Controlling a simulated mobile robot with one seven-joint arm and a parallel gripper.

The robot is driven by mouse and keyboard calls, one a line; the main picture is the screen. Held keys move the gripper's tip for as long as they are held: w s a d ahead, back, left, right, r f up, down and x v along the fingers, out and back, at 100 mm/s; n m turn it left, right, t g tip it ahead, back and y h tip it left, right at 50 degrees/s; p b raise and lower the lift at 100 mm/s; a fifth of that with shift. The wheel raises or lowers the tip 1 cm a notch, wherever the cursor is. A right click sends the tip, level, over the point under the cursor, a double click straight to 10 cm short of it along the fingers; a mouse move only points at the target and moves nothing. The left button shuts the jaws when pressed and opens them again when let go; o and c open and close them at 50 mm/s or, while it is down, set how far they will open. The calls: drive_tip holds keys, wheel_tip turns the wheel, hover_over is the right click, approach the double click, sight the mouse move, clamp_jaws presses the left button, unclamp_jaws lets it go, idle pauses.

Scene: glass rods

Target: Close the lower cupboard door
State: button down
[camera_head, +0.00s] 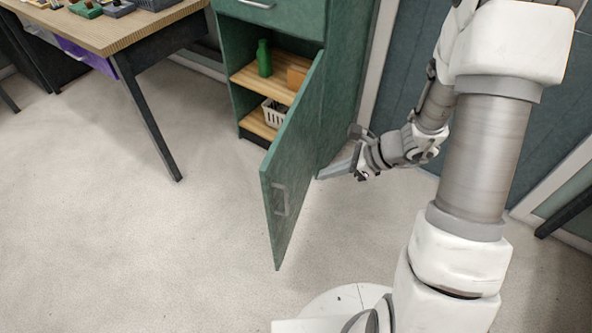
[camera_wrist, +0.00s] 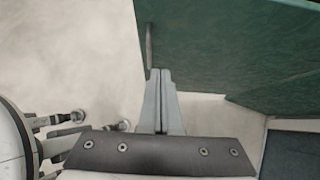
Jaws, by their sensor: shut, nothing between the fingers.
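The lower cupboard door (camera_head: 292,165) is a green panel standing open, swung out toward the camera from the right side of the green cupboard (camera_head: 243,110). Its grey handle (camera_head: 282,198) is near the free edge, on the face turned toward me. My gripper (camera_head: 322,175) is shut and empty, low down to the right of the door, on its handle side. In the wrist view, the shut fingers (camera_wrist: 158,74) point toward a large green panel (camera_wrist: 230,50). I cannot tell whether they touch it.
Inside the cupboard are a green bottle (camera_head: 264,58), a white basket (camera_head: 274,113) and an orange-brown item (camera_head: 297,77). A drawer (camera_head: 275,12) is above. A wooden-topped table (camera_head: 110,32) stands at the left. The floor (camera_head: 130,240) in front is clear.

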sight(275, 182)
drive_tip(key=a+r+b+x, duration=0.2)
drive_tip(key=b+x, duration=0.1)
drive_tip(key=x, duration=0.9)
drive_tip(key=shift+w+a+f, duration=0.15)
drive_tip(key=shift+w+a, duration=0.05)
drive_tip(key=shift+w, duration=0.2)
drive_tip(key=shift+a, duration=0.15)
